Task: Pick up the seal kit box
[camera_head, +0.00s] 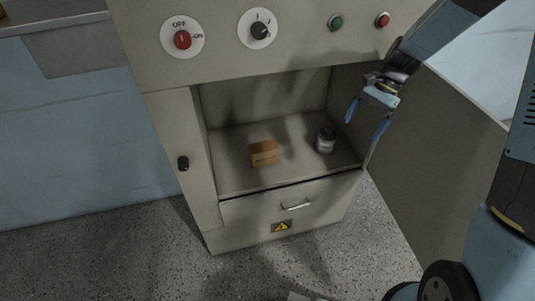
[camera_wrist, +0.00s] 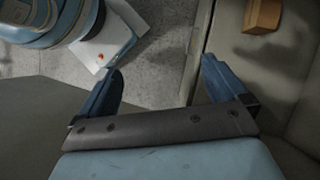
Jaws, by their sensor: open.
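The seal kit box, a small orange-brown carton (camera_head: 264,153), sits on the floor of the open cabinet compartment, left of its middle. It also shows at the upper right of the wrist view (camera_wrist: 262,15). My gripper (camera_head: 368,117) is open and empty, its two blue fingers apart. It is to the right of the box in the head view, by the right side of the compartment opening. In the wrist view my gripper (camera_wrist: 160,82) has bare grey floor between its fingers, with the box beyond the right finger.
A small grey can (camera_head: 325,140) stands in the compartment, right of the box. The open cabinet door (camera_head: 430,165) stands on the right. Below is a drawer with a handle (camera_head: 296,206). Above is a panel with switches (camera_head: 260,30).

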